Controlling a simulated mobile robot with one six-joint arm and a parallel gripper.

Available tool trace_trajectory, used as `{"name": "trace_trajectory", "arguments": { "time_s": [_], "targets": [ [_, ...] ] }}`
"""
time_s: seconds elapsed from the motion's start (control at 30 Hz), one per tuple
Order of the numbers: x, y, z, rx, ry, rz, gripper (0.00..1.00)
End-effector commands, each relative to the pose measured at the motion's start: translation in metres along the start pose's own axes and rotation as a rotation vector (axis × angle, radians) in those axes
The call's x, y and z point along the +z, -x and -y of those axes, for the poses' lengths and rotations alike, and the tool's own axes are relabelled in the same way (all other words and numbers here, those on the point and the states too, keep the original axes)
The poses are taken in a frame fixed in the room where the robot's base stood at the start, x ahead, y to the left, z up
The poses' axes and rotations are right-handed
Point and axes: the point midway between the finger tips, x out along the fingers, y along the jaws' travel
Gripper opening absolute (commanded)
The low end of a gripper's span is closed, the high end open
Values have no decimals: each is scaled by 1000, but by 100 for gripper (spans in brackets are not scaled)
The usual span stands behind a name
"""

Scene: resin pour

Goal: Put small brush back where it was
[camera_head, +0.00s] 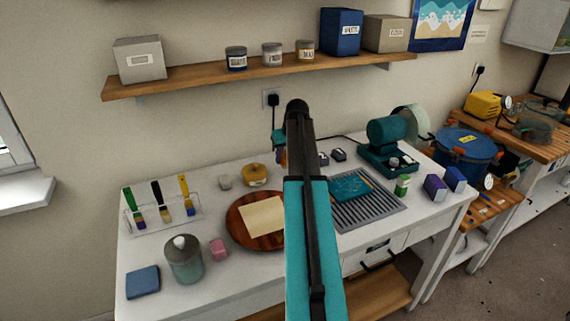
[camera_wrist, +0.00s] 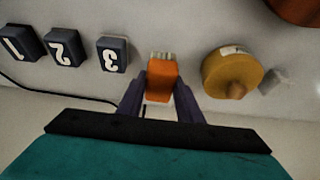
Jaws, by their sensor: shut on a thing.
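My gripper (camera_wrist: 160,92) is shut on an orange piece with a pale, bristle-like end (camera_wrist: 161,76), which looks like the small brush. In the wrist view the piece sits between the two dark fingers, its pale end pointing away from the palm. In the head view my arm hides most of my gripper (camera_head: 280,152), near the back of the white table by the wall. A clear rack (camera_head: 184,225) at the table's left holds brushes with green, black and yellow handles, upright with bristles down.
Dark blocks numbered 1, 2 and 3 (camera_wrist: 113,54) stand beside the held piece. A yellow knobbed pot (camera_wrist: 231,73) is on its other side. A round wooden board (camera_head: 240,237) with a paper sheet (camera_head: 262,216) and a grey ribbed mat (camera_head: 388,211) occupy the table's middle.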

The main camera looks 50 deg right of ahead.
Motion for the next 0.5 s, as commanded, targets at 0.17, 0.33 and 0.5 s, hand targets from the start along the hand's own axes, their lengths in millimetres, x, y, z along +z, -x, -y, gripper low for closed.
{"name": "trace_trajectory", "arguments": {
  "time_s": [0.17, 0.33, 0.5],
  "targets": [
    [7, -16, 0, -1, 0, 2, 12],
    [12, -29, 0, 0, 1, 0, 12],
    [13, -32, 1, 0, 1, 0, 12]
  ]
}}
